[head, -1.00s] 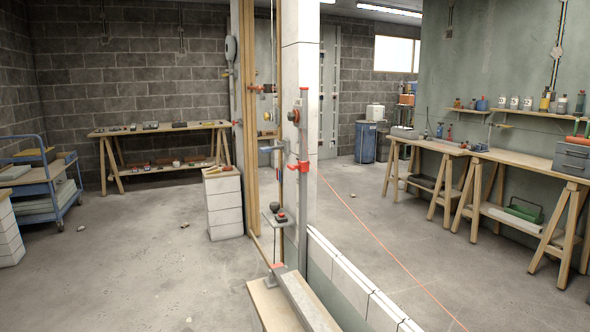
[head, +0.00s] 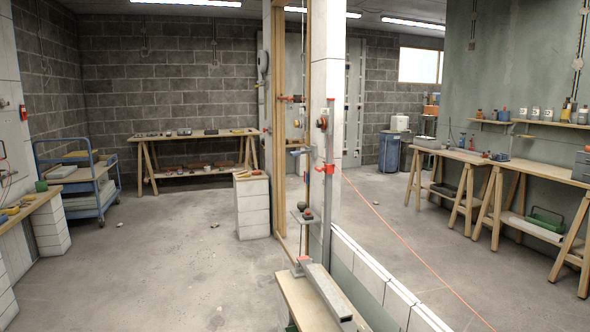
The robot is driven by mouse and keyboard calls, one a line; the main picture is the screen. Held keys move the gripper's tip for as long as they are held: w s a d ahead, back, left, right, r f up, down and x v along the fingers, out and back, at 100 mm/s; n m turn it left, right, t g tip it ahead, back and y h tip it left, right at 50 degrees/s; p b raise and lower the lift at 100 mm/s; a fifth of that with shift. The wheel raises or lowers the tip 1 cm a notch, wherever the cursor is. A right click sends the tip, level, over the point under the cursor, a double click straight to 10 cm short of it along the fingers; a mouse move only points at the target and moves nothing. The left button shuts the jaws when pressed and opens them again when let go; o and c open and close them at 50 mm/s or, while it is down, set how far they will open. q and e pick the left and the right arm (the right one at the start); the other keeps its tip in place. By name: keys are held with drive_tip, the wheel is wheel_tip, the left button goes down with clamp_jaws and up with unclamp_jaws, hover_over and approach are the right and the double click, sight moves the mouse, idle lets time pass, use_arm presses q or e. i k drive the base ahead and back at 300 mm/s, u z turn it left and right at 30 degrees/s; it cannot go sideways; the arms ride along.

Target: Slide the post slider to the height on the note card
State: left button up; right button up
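A grey upright post (head: 327,215) stands in front of the white block pillar, right of centre. A red slider-like piece (head: 326,169) sits around or against this post at about mid-height; I cannot tell how it is fixed. A smaller red piece (head: 330,100) is near the post's top, with a round orange-and-dark fitting (head: 322,123) beside it. I cannot make out a note card or any height marks at this distance. Neither of my grippers is in view.
A narrow bench (head: 296,296) with a grey metal bar (head: 326,292) stands at the post's foot. A low block wall (head: 380,283) and an orange line (head: 420,255) run to the right. A blue cart (head: 88,192) stands left.

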sight(327, 168)
drive_tip(key=u, duration=0.6)
drive_tip(key=i, duration=3.45)
drive_tip(key=z, duration=2.75)
